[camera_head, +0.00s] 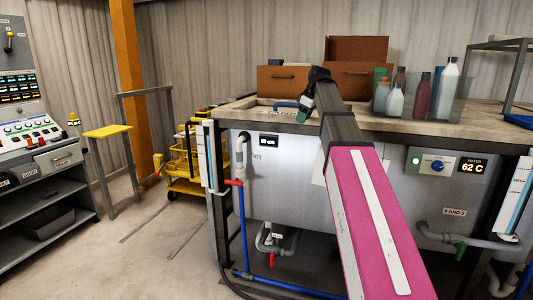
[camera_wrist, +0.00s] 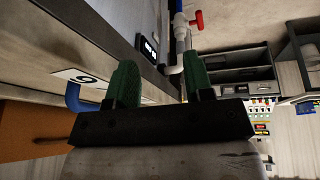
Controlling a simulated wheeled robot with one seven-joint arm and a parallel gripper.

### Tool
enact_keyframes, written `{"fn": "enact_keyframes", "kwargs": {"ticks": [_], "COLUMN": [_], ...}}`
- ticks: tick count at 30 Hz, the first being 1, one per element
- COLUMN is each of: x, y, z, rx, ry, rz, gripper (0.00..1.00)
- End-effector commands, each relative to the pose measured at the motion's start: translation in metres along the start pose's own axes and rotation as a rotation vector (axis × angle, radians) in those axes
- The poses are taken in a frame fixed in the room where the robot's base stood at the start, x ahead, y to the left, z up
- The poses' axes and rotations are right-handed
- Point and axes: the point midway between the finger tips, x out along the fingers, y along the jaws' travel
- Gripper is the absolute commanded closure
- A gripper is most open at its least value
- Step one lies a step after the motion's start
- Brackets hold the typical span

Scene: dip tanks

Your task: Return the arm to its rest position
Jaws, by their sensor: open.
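My gripper (camera_head: 305,104) is at the far end of my outstretched arm, above the front edge of the tank bench (camera_head: 230,112). In the wrist view its two green fingers (camera_wrist: 160,80) stand apart with nothing between them, so it is open and empty. My pink arm link crosses the right middle of the head view and hides part of the bench front. A blue handle (camera_head: 287,105) lies just left of the gripper; it also shows in the wrist view (camera_wrist: 75,98), beside a white numbered plate (camera_wrist: 85,78). I cannot tell whether the gripper touches anything.
A clear bin of bottles (camera_head: 452,100) and brown drawer boxes (camera_head: 275,80) stand on the bench. Pipes with a red valve (camera_head: 234,182) run along its front.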

Motion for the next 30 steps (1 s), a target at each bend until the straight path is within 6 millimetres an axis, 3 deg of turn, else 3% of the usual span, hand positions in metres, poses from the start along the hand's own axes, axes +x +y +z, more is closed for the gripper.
{"fn": "enact_keyframes", "kwargs": {"ticks": [6,15,21,30], "x": [0.086,0.192,0.252,0.325], "y": [-0.023,-0.065,-0.101,-0.165], "z": [0.047,0.115,0.163,0.234], "rx": [0.171,0.410,0.561,0.774], "ry": [-0.052,-0.130,-0.184,-0.265], "rz": [-0.011,-0.005,0.008,0.040], "gripper": [0.53,0.53,0.53,0.53]}}
